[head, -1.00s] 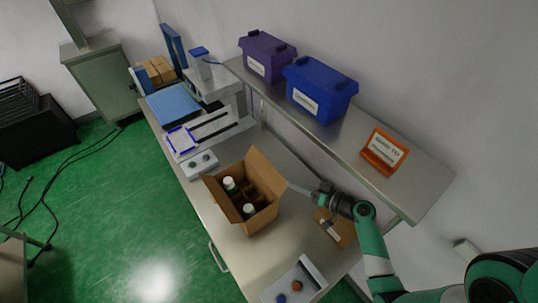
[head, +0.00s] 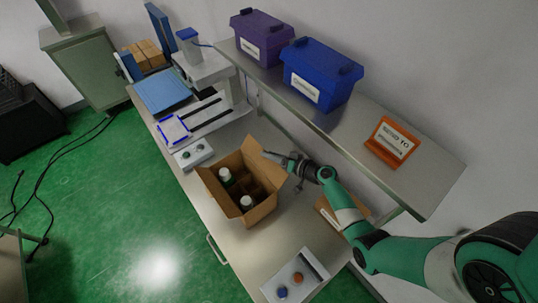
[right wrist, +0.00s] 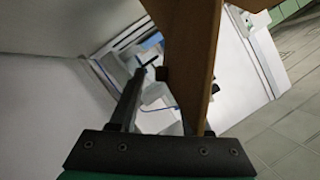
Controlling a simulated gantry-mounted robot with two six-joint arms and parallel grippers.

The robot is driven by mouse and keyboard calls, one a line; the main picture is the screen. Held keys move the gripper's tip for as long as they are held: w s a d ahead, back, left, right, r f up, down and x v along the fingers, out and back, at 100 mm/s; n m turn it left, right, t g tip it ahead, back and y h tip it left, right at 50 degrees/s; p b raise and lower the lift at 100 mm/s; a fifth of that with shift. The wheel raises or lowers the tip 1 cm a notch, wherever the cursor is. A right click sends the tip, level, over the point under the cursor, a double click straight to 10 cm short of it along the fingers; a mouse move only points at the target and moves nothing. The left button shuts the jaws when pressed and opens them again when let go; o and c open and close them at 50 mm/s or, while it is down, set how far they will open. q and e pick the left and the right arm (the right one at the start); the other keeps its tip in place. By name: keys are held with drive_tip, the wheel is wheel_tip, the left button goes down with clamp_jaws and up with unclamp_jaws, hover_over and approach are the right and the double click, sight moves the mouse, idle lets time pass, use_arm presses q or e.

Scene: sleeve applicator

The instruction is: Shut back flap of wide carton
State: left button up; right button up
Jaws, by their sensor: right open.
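The wide carton (head: 233,213) stands open on the steel bench, with white-capped bottles (head: 246,202) and brown dividers inside. Its back flap (head: 257,157), on the wall side, stands up. My right gripper (head: 272,157) is at this flap's upper edge, reaching in from the right. In the right wrist view the brown cardboard (right wrist: 190,45) rises close to the fingers and covers much of the right finger. The jaws are open; whether the flap lies between the fingers or in front of one, I cannot tell. My left gripper is not in view.
A shelf above the bench holds a purple bin (head: 262,38), a blue bin (head: 320,75) and an orange sign (head: 391,142). A button box (head: 194,154) lies left of the carton, a control panel (head: 295,278) in front. Bare bench lies between carton and panel.

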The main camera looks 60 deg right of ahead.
drive_tip(key=shift+w+f, duration=0.15)
drive_tip(key=shift+w, duration=0.4)
clamp_jaws()
drive_tip(key=shift+d, duration=0.1)
idle(0.9)
